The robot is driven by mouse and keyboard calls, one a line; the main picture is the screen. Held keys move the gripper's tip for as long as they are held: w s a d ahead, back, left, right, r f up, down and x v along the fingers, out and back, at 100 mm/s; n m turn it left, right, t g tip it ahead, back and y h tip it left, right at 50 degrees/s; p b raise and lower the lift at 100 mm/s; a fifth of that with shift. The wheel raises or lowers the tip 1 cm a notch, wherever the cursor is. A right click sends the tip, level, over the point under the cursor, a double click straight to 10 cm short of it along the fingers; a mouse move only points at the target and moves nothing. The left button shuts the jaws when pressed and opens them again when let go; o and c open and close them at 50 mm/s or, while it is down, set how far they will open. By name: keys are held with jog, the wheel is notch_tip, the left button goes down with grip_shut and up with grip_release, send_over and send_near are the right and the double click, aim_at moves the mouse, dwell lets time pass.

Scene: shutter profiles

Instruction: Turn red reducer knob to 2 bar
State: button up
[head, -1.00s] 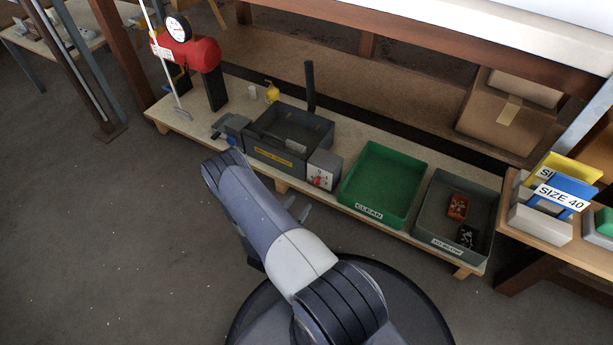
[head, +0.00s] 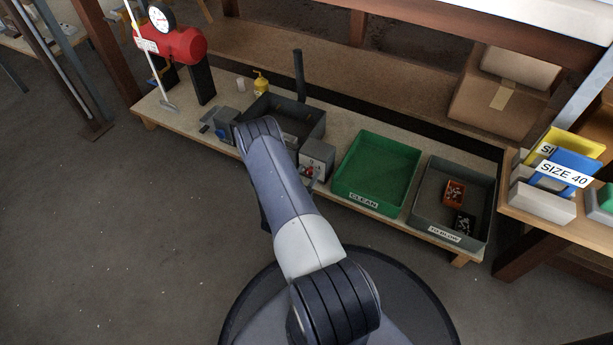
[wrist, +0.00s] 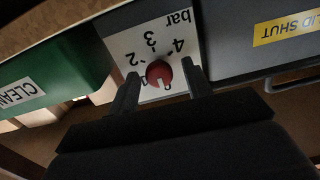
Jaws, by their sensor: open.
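The red reducer knob (wrist: 159,73) sits on a white dial plate (wrist: 122,45) marked "bar", with 2, 3 and 4 legible. A white mark on the knob points toward the bottom of the wrist view, away from the 3. The lowest figures are partly hidden. My gripper (wrist: 160,76) is open, with one dark finger on each side of the knob; whether either touches it I cannot tell. In the head view the knob (head: 308,172) shows small on the grey reducer box (head: 318,153), and my arm hides the gripper.
A grey lidded-type box (head: 315,127) with a yellow "LID SHUT" label (wrist: 287,27) stands beside the reducer. A green CLEAN tray (head: 345,191) is on its other side, then a grey tray (head: 420,220). A red tank with gauge (head: 180,45) stands far left.

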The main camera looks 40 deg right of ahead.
jog(key=shift+c, duration=0.6)
jog(key=c, duration=0.8)
jog(key=shift+c, duration=0.2)
jog(key=shift+m, duration=0.3)
jog(key=m, duration=0.4)
jog(key=shift+s+m, duration=0.1)
jog(key=shift+m, duration=0.2)
jog(key=m, duration=0.4)
jog(key=shift+f+m, duration=0.1)
jog(key=shift+m, duration=0.2)
jog(key=m, duration=0.7)
jog(key=shift+f, duration=0.1)
jog(key=m, duration=0.6)
jog(key=shift+f+m, duration=0.1)
jog(key=shift+m, duration=0.2)
